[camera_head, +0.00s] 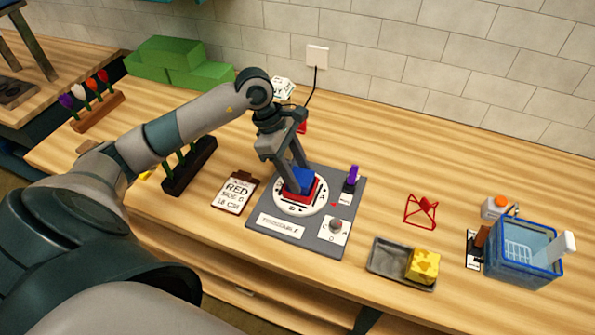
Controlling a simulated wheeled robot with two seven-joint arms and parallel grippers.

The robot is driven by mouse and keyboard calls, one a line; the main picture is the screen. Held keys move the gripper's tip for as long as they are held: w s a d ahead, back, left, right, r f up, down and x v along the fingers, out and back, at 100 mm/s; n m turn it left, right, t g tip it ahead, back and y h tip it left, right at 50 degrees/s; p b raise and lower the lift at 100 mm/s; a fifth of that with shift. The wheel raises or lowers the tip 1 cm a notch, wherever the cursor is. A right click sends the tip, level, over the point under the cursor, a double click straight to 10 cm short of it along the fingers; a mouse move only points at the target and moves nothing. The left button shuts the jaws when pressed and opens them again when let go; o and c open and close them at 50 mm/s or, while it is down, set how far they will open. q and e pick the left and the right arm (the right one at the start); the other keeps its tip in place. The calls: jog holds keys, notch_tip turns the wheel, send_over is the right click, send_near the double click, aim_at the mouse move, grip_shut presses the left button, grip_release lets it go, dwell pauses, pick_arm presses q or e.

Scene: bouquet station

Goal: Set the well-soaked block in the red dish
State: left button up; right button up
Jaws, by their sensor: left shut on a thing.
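The red dish (316,192) sits on a white marked disc (287,206) in the middle of a grey board. A blue block (303,180) is at the red dish, partly hidden by my left gripper (298,186). My left gripper points down and is shut on the blue block. I cannot tell whether the block's underside rests on the dish floor. A yellow block (424,264) with dark marks lies at the right end of a grey tray (388,259). My right gripper is not in view.
A grey board (273,238) carries a knob and a purple piece (353,174). A red wire stand (421,211) and a blue water tub (520,253) stand right. Flower racks and green blocks (180,62) are at left.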

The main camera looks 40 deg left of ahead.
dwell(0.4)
pick_arm(q)
jog(key=shift+b, duration=0.45)
dwell(0.4)
dwell(0.4)
jog(key=o, duration=1.6)
jog(key=shift+f, duration=0.1)
jog(key=shift+o, duration=0.2)
jog(key=shift+r+p, duration=0.55)
jog(key=shift+r, duration=0.95)
jog(key=shift+r+p, duration=0.5)
jog(key=shift+r, duration=1.55)
